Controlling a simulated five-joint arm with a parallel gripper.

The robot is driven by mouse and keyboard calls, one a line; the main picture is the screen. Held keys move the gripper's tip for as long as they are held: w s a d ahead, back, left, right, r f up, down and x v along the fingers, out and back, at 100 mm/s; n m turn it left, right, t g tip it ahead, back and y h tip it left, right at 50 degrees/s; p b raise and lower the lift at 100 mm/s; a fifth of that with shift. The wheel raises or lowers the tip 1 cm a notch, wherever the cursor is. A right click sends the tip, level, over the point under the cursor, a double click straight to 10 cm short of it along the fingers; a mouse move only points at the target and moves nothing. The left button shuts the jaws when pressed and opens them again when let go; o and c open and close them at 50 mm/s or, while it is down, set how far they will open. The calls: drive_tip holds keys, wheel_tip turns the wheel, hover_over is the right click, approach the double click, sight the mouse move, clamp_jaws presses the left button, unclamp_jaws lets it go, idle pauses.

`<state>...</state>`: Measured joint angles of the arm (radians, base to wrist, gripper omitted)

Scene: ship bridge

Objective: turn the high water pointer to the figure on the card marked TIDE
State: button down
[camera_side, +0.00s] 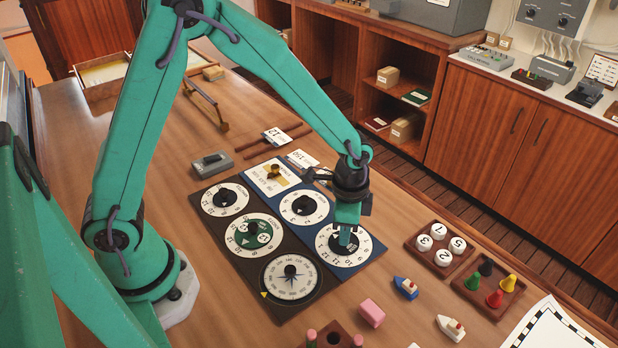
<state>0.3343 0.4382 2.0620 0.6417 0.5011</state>
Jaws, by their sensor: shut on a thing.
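My gripper (345,238) points down over the lower white dial (364,250) of the blue board (338,272), shut on that dial's dark centre knob, which is mostly hidden by the jaws. I cannot read the dial's name or where its pointer stands. Another white dial (318,213) with a dark knob sits above it on the same board. Small white number cards stand behind the boards: one card (276,136) seems to read 12, another card (301,158) seems to read 150. A further card is partly covered by my gripper. The word TIDE is too small to make out.
A dark board (262,298) with several dials adjoins the blue board on the left. To the right lie a tray of numbered white discs (441,243) and a tray of coloured pegs (488,285). Small boats (406,287) and a pink block (371,312) lie in front.

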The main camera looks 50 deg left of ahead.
drive_tip(key=n, duration=0.4)
idle(0.4)
drive_tip(key=c, duration=1.3)
unclamp_jaws()
drive_tip(key=shift+o, duration=0.2)
drive_tip(key=shift+r, duration=0.2)
drive_tip(key=shift+r, duration=3.75)
drive_tip(key=shift+r, duration=0.15)
